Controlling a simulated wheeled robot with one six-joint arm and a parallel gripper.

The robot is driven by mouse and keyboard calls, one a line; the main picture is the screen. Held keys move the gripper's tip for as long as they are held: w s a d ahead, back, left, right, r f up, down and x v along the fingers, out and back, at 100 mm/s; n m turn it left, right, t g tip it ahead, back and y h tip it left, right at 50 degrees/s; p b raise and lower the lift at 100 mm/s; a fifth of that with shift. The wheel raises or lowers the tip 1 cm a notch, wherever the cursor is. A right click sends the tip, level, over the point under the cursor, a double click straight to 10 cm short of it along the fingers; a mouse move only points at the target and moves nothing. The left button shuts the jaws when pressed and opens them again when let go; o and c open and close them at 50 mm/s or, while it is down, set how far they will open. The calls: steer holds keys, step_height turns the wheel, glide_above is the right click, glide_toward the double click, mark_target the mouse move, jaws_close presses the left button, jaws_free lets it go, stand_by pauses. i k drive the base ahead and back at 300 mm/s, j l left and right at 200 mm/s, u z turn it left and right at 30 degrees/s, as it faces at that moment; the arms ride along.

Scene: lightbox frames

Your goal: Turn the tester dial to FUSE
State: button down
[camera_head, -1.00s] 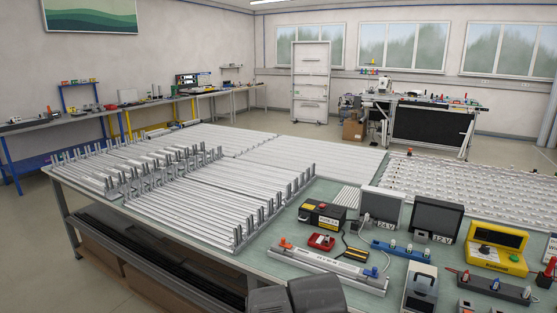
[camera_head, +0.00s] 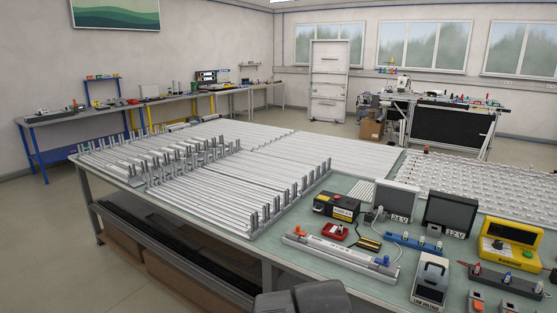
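A yellow tester (camera_head: 508,251) stands near the right edge of the green-topped table. It has a dark screen at its top and a dark round knob (camera_head: 498,244) on its front. The knob's setting and the lettering round it are too small to read. My gripper is not in view. Dark grey parts, which seem to be my own body, show at the bottom middle.

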mark_target(497, 245)
steer(key=z, duration=1.7)
steer(key=i+l+z, duration=0.1)
steer(key=i+l, duration=0.2)
steer(key=i, duration=0.2)
steer(key=i+l, duration=0.25)
steer(key=i, duration=0.3)
steer(key=i+l+z, duration=0.15)
steer(key=i, duration=0.35)
steer(key=l, duration=0.1)
